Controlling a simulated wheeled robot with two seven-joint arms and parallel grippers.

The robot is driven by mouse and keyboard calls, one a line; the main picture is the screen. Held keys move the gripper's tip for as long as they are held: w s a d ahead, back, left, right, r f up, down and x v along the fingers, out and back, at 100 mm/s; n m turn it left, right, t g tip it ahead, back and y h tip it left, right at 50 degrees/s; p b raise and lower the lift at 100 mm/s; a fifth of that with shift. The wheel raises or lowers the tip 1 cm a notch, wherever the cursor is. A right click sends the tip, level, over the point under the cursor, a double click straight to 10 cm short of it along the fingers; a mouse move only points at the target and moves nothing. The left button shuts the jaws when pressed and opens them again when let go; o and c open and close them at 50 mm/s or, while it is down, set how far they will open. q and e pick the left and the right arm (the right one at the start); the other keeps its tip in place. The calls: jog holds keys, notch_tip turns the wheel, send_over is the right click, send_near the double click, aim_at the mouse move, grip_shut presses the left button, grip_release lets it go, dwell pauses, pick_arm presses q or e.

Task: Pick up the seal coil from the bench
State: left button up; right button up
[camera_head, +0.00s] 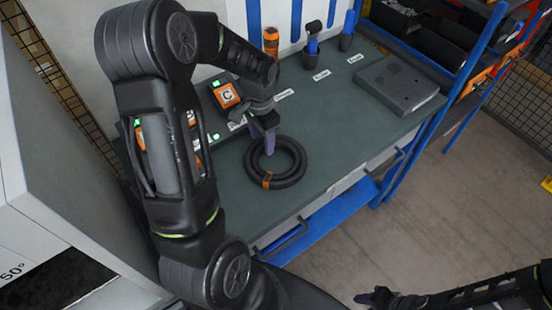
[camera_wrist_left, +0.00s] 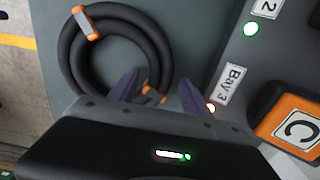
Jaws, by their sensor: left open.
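The seal coil is a black ring (camera_head: 291,177) with orange bands, lying flat on the green-grey bench (camera_head: 335,130). It also shows in the left wrist view (camera_wrist_left: 68,52), where one orange band lies close to the fingertips. My left gripper (camera_head: 264,140) points down over the coil's far-left side. In the wrist view its two fingers (camera_wrist_left: 157,88) are apart with nothing clearly held between them, near the ring's edge. Whether the fingers touch the coil cannot be told. My right gripper (camera_head: 378,297) is at the bottom right, away from the bench, too small and dark to read.
An orange box marked C (camera_head: 225,95) stands by the left gripper, with green-lit bay labels along the bench's back. A grey flat case (camera_head: 397,84) lies at the right. Orange and blue-handled items (camera_head: 271,42) stand behind. A blue rack (camera_head: 470,65) borders the right side.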

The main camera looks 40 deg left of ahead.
pick_arm(q)
jog(key=shift+c, duration=0.6)
grip_shut()
dwell(0.5)
